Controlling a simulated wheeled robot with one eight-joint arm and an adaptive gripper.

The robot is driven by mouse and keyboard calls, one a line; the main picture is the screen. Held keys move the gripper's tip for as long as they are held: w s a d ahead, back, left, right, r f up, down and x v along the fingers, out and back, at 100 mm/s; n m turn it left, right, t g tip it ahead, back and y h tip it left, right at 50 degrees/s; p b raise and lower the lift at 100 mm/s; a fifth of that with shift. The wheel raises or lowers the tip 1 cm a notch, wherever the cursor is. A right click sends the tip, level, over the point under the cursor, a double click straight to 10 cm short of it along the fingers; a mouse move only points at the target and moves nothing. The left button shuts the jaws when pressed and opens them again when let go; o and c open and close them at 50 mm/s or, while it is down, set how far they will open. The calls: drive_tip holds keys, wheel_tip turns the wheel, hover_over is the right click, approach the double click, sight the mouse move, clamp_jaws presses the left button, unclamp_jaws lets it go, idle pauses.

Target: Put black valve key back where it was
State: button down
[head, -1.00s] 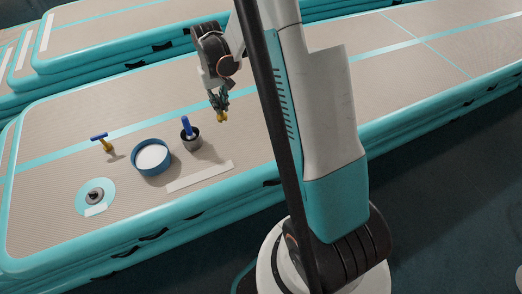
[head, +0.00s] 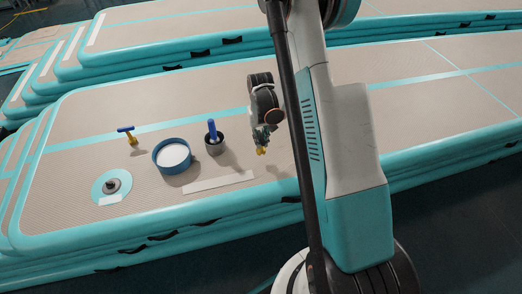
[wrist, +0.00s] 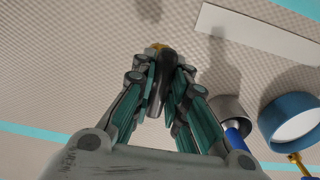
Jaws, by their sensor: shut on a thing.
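My gripper (head: 261,143) is shut on the black valve key. In the wrist view the gripper (wrist: 160,85) holds the key (wrist: 165,73) by its dark part between the fingers, with a yellow end past the tips. In the head view only the key's yellow end (head: 262,151) shows clearly, pointing down, apparently above the mat. The gripper is right of a grey cup (head: 215,149) with a blue-handled tool (head: 212,129) in it. A teal disc (head: 97,187) with a grey valve (head: 112,186) lies at the mat's left.
A blue round dish (head: 172,170) with a white inside stands left of the cup. A yellow key with a blue T-handle (head: 126,130) stands farther left. A white strip (head: 218,181) lies in front on the inflatable mat (head: 80,110). The mat right of the cup looks clear.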

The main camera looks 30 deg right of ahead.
sight(261, 149)
drive_tip(key=shift+f+b, duration=0.85)
drive_tip(key=shift+f, duration=1.5)
drive_tip(key=shift+f, duration=0.15)
drive_tip(key=c, duration=1.6)
unclamp_jaws()
wheel_tip(261, 149, up, 12)
drive_tip(key=p, duration=0.4)
